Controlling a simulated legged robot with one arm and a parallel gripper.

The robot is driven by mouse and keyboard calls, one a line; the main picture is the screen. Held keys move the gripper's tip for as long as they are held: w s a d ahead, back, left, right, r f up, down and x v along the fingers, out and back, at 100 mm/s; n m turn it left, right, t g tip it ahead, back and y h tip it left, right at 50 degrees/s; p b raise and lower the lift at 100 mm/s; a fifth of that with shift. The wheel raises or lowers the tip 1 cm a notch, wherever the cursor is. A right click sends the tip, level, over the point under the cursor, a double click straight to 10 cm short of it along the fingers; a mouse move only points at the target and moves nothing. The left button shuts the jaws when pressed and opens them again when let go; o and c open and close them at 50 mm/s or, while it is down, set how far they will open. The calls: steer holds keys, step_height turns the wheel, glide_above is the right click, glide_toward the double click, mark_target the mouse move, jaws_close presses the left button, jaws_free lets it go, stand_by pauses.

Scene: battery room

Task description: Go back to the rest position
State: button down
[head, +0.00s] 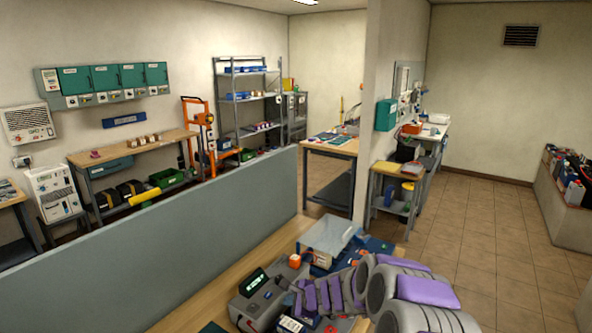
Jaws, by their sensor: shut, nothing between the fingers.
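My arm, grey with purple pads, reaches in from the lower right over the wooden workbench (215,287). Its far end with my gripper (297,301) is low over the bench, beside a grey device with a dark display (259,289). My gripper is shut, with nothing seen in it. The fingertips are small and partly lost among the bench items, so I cannot tell whether they touch anything.
A case with a clear lid (328,235) and a small orange item (295,261) are on the bench near my arm. A grey partition (150,250) borders the bench behind. Tiled floor (455,235) is open to the right; a low ledge (565,212) holds several batteries.

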steer(key=s+a+r+n+g+b, duration=0.1)
steer(key=s+r+n, duration=0.3)
steer(key=s, duration=0.3)
steer(key=s+a+r+n+g+y, duration=0.1)
steer(key=s+r+n+g, duration=0.2)
steer(key=s, duration=0.4)
steer(key=s+a+r+n+b, duration=0.1)
steer(key=s+r+n, duration=0.3)
steer(key=s, duration=0.4)
steer(key=s+d+n+g+h, duration=0.1)
steer(key=s+d+n+h, duration=0.1)
steer(key=s+d, duration=0.4)
steer(key=s+d+f+n+g+h+b, duration=0.1)
steer(key=s+d, duration=0.5)
steer(key=s, duration=0.7)
steer(key=s+d+n+g+h, duration=0.2)
steer(key=s+d, duration=0.4)
steer(key=s, duration=0.4)
steer(key=n+h, duration=0.1)
steer(key=h, duration=0.1)
steer(key=shift+f+n+g+h+b, duration=0.15)
steer(key=shift+n+g+h+b, duration=0.15)
steer(key=shift+b, duration=0.1)
